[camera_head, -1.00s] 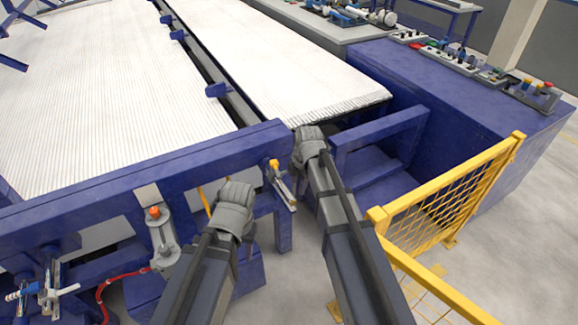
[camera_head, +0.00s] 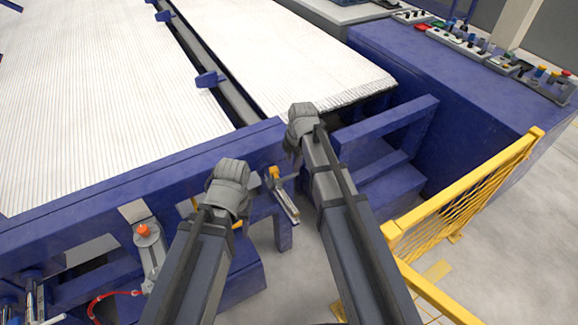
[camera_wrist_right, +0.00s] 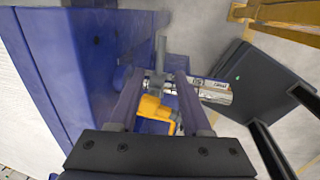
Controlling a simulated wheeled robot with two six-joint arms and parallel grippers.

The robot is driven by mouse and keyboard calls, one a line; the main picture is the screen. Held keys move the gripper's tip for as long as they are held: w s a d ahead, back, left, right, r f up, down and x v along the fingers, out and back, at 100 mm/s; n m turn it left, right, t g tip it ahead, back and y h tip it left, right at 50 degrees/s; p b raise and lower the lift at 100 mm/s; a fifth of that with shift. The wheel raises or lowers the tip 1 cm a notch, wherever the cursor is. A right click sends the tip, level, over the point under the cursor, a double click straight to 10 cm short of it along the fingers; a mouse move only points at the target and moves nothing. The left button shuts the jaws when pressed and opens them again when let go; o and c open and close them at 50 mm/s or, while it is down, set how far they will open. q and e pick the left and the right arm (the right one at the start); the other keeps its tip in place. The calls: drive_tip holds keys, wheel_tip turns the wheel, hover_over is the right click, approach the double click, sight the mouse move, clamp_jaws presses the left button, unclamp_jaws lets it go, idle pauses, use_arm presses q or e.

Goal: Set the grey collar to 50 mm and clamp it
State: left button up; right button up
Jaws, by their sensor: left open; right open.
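The steel scale (camera_head: 287,205) sticks out from the blue beam, with a yellow clamp handle (camera_head: 274,172) at its upper end. In the right wrist view, the scale (camera_wrist_right: 212,90) lies behind the fingers. The grey collar (camera_wrist_right: 156,84), with a rod rising from it, and the yellow handle (camera_wrist_right: 152,108) show between the fingers of my right gripper (camera_wrist_right: 159,78). That gripper is open; contact cannot be told. In the head view its fingers are mostly hidden by my arm. My left gripper (camera_head: 254,181) is open, just left of the yellow handle. The scale's marks are too small to read.
The blue beam (camera_head: 150,178) runs along the front of the white pipe layers (camera_head: 90,100). A yellow guard fence (camera_head: 470,195) stands at the right. A grey cylinder with an orange cap (camera_head: 147,245) and red hose is at lower left.

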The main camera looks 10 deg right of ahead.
sight(290, 176)
drive_tip(key=shift+s, duration=0.1)
drive_tip(key=f+b, duration=0.2)
drive_tip(key=w+f+b, duration=0.1)
drive_tip(key=f+b, duration=0.4)
drive_tip(key=shift+w+a+f+b, duration=0.25)
drive_tip(key=shift+f+b, duration=0.1)
drive_tip(key=shift+b, duration=0.05)
drive_tip(key=shift+r, duration=0.1)
clamp_jaws()
idle(1.2)
